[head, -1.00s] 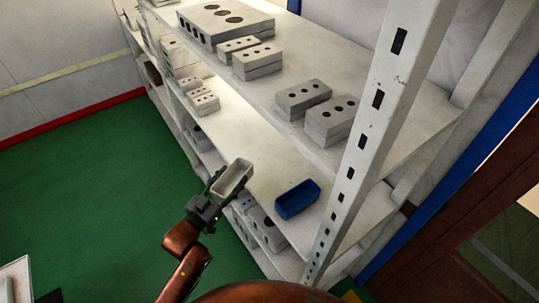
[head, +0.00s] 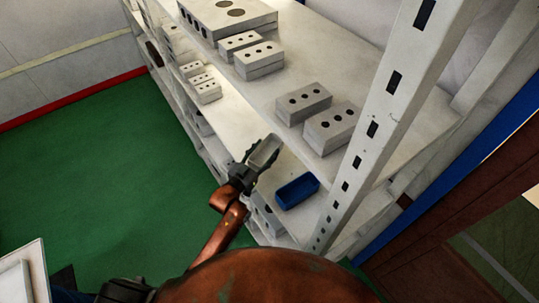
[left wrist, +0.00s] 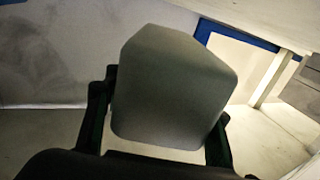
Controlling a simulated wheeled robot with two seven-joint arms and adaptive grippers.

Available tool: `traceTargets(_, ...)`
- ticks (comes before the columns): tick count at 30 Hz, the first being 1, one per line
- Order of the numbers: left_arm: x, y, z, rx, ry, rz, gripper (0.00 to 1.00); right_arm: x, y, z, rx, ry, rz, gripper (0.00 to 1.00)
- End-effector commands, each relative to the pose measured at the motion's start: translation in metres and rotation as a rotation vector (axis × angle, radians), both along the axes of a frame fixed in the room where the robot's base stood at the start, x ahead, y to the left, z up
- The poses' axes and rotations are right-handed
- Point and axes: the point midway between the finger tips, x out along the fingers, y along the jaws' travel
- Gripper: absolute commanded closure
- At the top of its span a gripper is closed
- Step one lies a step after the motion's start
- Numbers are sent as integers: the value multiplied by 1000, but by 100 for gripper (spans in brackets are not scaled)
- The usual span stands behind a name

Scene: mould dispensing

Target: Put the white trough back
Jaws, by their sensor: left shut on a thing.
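The white trough (head: 264,152) is an open, long box, greyish in this light. My left gripper (head: 248,168) is shut on it and holds it over the front part of the middle shelf (head: 238,132), to the left of the blue trough. In the left wrist view the trough (left wrist: 170,90) fills the middle, between the two dark fingers of the gripper (left wrist: 160,120). Whether its underside touches the shelf cannot be told. The blue trough (head: 297,190) stands on the same shelf near the upright post. My right gripper is not clearly in view.
The upper shelf (head: 300,62) above holds several grey blocks with round holes, such as this one (head: 332,127). A perforated white post (head: 372,130) stands at right. More blocks (head: 203,88) sit further left on the middle shelf. Green floor (head: 110,180) is open at left.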

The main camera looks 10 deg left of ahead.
Motion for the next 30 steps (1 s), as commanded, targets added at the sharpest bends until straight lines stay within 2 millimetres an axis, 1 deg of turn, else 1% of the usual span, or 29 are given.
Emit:
traceTargets(1,4,-5,-5,-1,0,-1,76,0,0,1,0,0,0,29)
traceTargets(3,8,-8,-11,0,-1,-2,76,0,0,2,0,0,0,29)
traceTargets(7,12,-12,-17,-1,-2,-1,76,0,0,2,0,0,0,29)
traceTargets(9,14,-14,-26,-1,1,-1,76,0,1,3,0,0,0,29)
traceTargets(12,14,-13,-41,1,2,-1,76,0,1,3,1,0,-1,29)
traceTargets(15,13,-13,-50,1,-1,-1,76,0,1,3,1,0,-1,29)
traceTargets(23,13,-13,-51,0,-2,-1,76,0,1,3,1,0,-1,29)
traceTargets(27,13,-13,-55,0,-1,-1,76,0,1,1,1,0,-1,29)
traceTargets(28,13,-13,-55,0,0,-1,48,0,1,1,1,0,-1,29)
traceTargets(30,13,-13,-54,0,0,-1,43,0,1,2,1,0,-1,29)
